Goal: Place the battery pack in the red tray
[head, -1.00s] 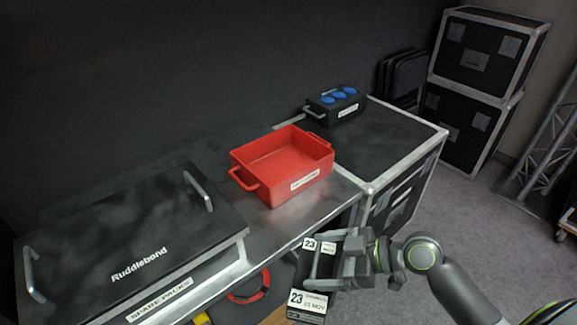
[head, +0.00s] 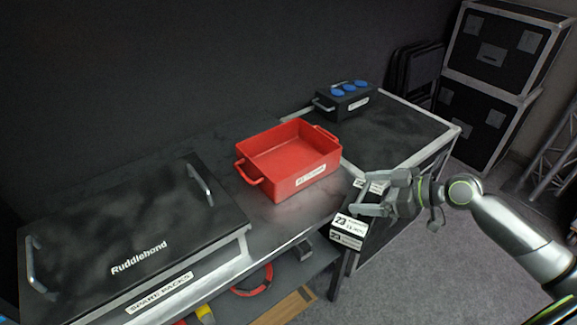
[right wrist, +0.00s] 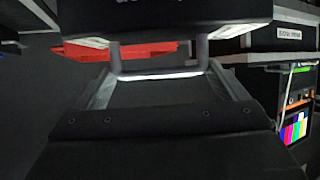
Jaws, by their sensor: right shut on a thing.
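The red tray (head: 296,185) stands on the metal bench top, its inside empty as far as I can see. It has a handle at each end and a white label on its front. My right gripper (head: 362,198) is shut on the battery pack (head: 348,232), a black block with white labels reading 23. The gripper holds it off the bench's front right side, to the right of the tray and lower in the picture. In the right wrist view the dark pack (right wrist: 165,10) fills the top, with part of the red tray (right wrist: 130,50) behind it. My left gripper is not in view.
A black lidded case marked Ruddlebond (head: 110,225) stands left of the tray. A black box with blue round tops (head: 343,103) sits on a flight case (head: 400,130) behind right. Stacked cases (head: 490,80) stand at the far right. Grey floor lies open in front.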

